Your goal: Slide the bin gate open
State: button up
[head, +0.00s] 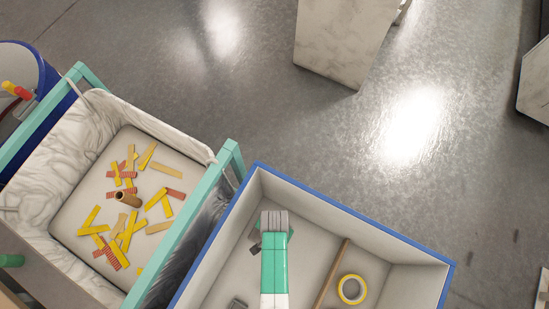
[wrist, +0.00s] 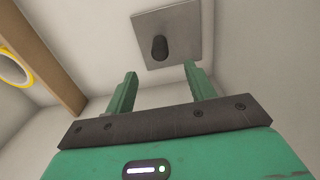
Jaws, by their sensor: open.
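The gate appears to be a grey metal plate (wrist: 168,32) with a dark rounded knob (wrist: 159,47), set on the pale inside of the bin. My gripper (wrist: 162,80) is open and empty, its two green fingers spread apart. The knob shows between and beyond the fingertips, and I see no contact with it. In the head view, the blue-rimmed bin (head: 352,210) is at the bottom, with the end of my arm over its left compartment. A small grey corner (head: 238,304) at the bottom edge may be the same plate; most of it is out of frame.
A wooden divider (head: 331,275) splits the bin. A yellow tape roll (head: 352,289) lies in the right compartment. To the left, a green-framed, lined bin (head: 184,229) holds scattered strips and a brown tube (head: 128,199). Open floor lies beyond the bins.

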notch_tip(320, 180, down, 10)
jog(key=b, duration=0.7)
jog(key=shift+f+b, duration=0.15)
jog(key=shift+b, duration=0.15)
jog(key=shift+c, duration=0.4)
jog(key=c, duration=1)
